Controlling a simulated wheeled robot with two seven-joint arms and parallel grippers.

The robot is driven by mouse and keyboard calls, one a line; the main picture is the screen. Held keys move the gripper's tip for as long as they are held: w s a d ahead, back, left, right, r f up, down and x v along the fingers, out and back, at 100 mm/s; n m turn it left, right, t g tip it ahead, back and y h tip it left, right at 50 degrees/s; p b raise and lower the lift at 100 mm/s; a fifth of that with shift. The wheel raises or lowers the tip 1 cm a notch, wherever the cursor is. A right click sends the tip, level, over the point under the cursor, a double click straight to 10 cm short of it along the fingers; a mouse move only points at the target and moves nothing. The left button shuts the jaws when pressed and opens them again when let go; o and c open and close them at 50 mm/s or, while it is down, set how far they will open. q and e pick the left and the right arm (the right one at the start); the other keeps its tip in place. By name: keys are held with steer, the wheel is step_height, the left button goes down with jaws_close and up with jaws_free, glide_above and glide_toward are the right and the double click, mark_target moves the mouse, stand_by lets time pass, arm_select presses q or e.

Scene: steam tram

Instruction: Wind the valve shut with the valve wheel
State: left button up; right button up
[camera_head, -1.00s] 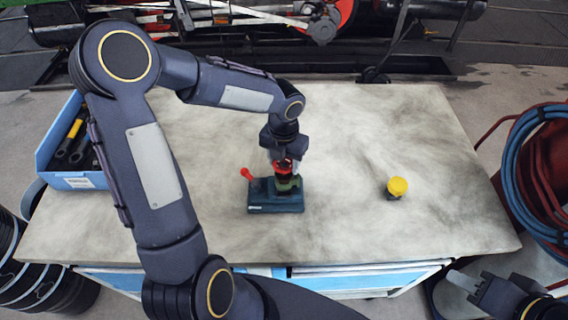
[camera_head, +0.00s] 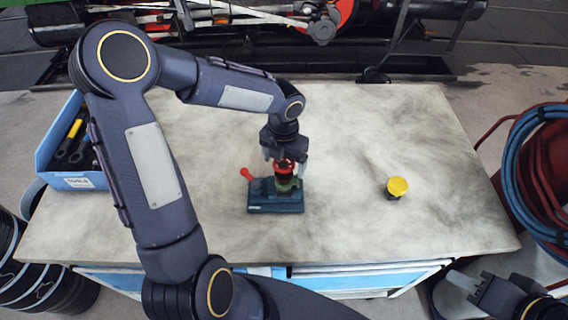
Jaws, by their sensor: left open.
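The valve stands on a dark teal base (camera_head: 272,204) on the worktable. Its red valve wheel (camera_head: 284,166) sits on top of a greenish body (camera_head: 289,184). A red lever with a round knob (camera_head: 247,174) sticks out at the left of the base. My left gripper (camera_head: 285,168) is above the valve, pointing down, with its fingers spread on either side of the wheel; I cannot tell whether they touch it. The gripper partly hides the wheel's far side. My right gripper (camera_head: 462,281) is at the lower right corner, away from the valve, its fingers only partly shown.
A yellow-capped piece (camera_head: 397,187) stands on the worktable (camera_head: 350,130) to the right of the valve. A blue tool box (camera_head: 72,181) is at the left edge. Coiled blue hose (camera_head: 520,170) hangs off the right side. The table's right half is mostly clear.

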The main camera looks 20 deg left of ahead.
arm_select(q)
steer(key=shift+r, duration=2.5)
